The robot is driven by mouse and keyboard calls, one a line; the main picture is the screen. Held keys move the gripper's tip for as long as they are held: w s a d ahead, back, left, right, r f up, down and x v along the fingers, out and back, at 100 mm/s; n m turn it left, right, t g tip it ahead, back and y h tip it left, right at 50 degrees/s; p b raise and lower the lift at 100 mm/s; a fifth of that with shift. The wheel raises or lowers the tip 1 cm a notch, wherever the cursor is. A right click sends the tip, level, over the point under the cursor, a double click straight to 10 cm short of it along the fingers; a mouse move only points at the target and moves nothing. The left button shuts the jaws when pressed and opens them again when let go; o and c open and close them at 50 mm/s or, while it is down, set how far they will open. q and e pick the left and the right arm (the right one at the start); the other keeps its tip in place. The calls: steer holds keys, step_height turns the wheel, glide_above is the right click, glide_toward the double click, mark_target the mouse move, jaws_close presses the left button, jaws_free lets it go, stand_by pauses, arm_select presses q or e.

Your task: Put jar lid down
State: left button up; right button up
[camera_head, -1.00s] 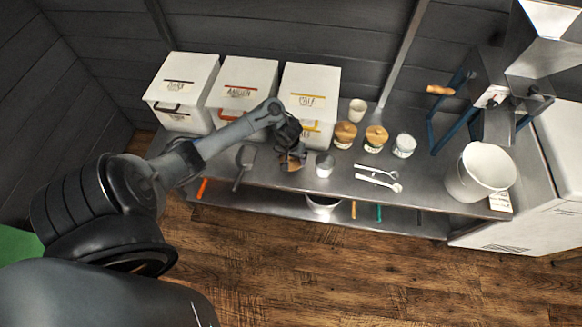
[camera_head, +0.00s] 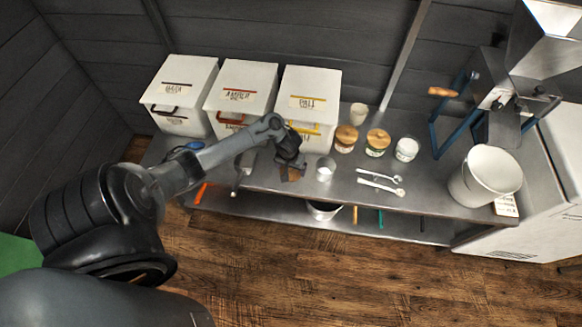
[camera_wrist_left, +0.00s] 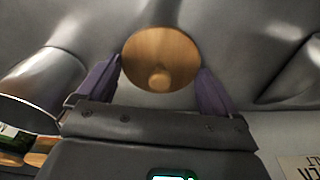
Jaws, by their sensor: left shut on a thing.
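My left gripper (camera_head: 291,174) is low over the steel table, left of a small metal cup (camera_head: 325,169). In the left wrist view, a round wooden jar lid (camera_wrist_left: 160,55) with a knob lies between the two fingers, and the gripper is shut on it. Whether the lid touches the table is unclear. An open-topped white jar (camera_head: 406,149) stands at the back, right of two jars with wooden lids, one (camera_head: 346,138) beside the other (camera_head: 377,142). My right gripper is not in view.
Three white bins, the nearest labelled in yellow (camera_head: 309,95), line the back left. A scoop (camera_head: 243,168) lies left of the gripper, partly behind my arm. Spoons (camera_head: 381,183) lie right of the cup. A white bucket (camera_head: 484,175) stands at the table's right end.

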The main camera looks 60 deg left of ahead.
mark_target(290, 174)
arm_select(q)
steer(key=o, duration=0.7)
step_height(290, 174, up, 12)
steer(key=s+d+p, duration=0.1)
steer(key=p, duration=0.7)
steer(key=s+d+r+m+t, duration=0.1)
steer(key=d+m, duration=0.2)
steer(key=d, duration=0.5)
steer(key=s+d+m+t, duration=0.1)
steer(key=d+m+t, duration=0.15)
steer(key=d, duration=0.55)
steer(key=s+d+r+m, duration=0.1)
steer(key=s+d+r, duration=0.2)
steer(key=r, duration=0.1)
steer(key=s+d+r+m, duration=0.2)
steer(key=s+d+r, duration=0.1)
steer(key=s, duration=0.1)
steer(key=s+d+r+m+g+h, duration=0.1)
steer(key=s+d+r, duration=0.2)
steer(key=r, duration=0.1)
steer(key=shift+s+d+r+m, duration=0.2)
steer(key=shift+s+r+m, duration=0.1)
steer(key=shift+r+m, duration=0.05)
